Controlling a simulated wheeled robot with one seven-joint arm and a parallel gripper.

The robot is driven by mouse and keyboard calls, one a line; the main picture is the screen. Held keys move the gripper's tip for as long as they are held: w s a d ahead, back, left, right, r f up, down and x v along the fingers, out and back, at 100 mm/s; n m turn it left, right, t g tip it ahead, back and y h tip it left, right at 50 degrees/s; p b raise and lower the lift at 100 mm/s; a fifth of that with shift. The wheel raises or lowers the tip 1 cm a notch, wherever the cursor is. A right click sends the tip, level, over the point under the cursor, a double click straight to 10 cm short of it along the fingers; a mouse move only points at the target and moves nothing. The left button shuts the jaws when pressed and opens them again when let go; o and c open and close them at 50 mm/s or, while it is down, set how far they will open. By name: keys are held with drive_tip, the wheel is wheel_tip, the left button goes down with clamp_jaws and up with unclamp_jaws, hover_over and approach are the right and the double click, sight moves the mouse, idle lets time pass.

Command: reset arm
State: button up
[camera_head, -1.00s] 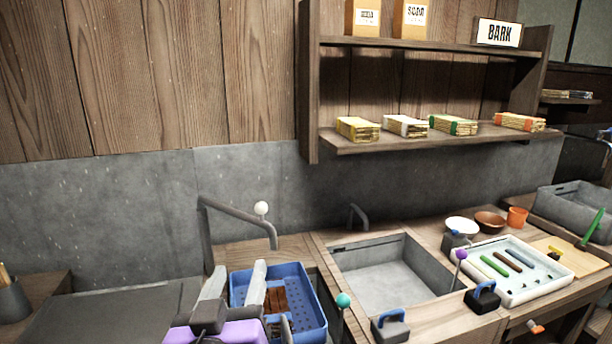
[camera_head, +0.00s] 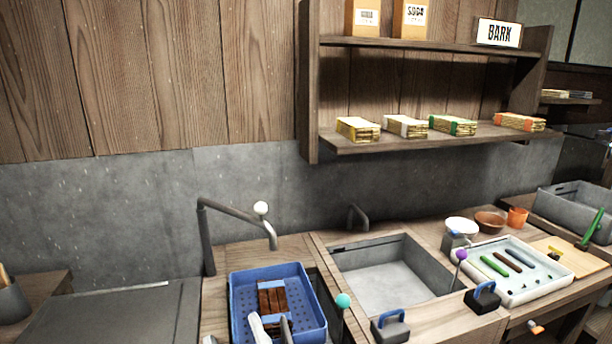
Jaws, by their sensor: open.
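My gripper (camera_head: 236,331) shows only at the bottom edge of the head view. The rest of my gripper and arm is below the picture. Dark brown bars (camera_head: 272,297) lie in the blue basket, clear of the fingers as far as I can see.
A tap (camera_head: 236,213) with a white knob rises behind the basket. A grey sink (camera_head: 390,280) is to the right, then a white tray (camera_head: 513,270) with coloured sticks. Shelves (camera_head: 430,138) with bundles hang above. The dark counter (camera_head: 105,315) at left is clear.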

drive_tip(key=s+d+f+m+g+h, duration=0.1)
drive_tip(key=s+d+f+m+h, duration=0.2)
drive_tip(key=s+d, duration=0.6)
drive_tip(key=s+d+f+m+g+h, duration=0.1)
drive_tip(key=s+d+f+m+h, duration=0.2)
drive_tip(key=s+d+f, duration=0.5)
drive_tip(key=s+d+f+m+g+h, duration=0.1)
drive_tip(key=s+d+f, duration=0.5)
drive_tip(key=s+d, duration=0.6)
drive_tip(key=shift+s+m+g+h, duration=0.45)
drive_tip(key=shift+m+h, duration=0.45)
drive_tip(key=shift+h, duration=0.2)
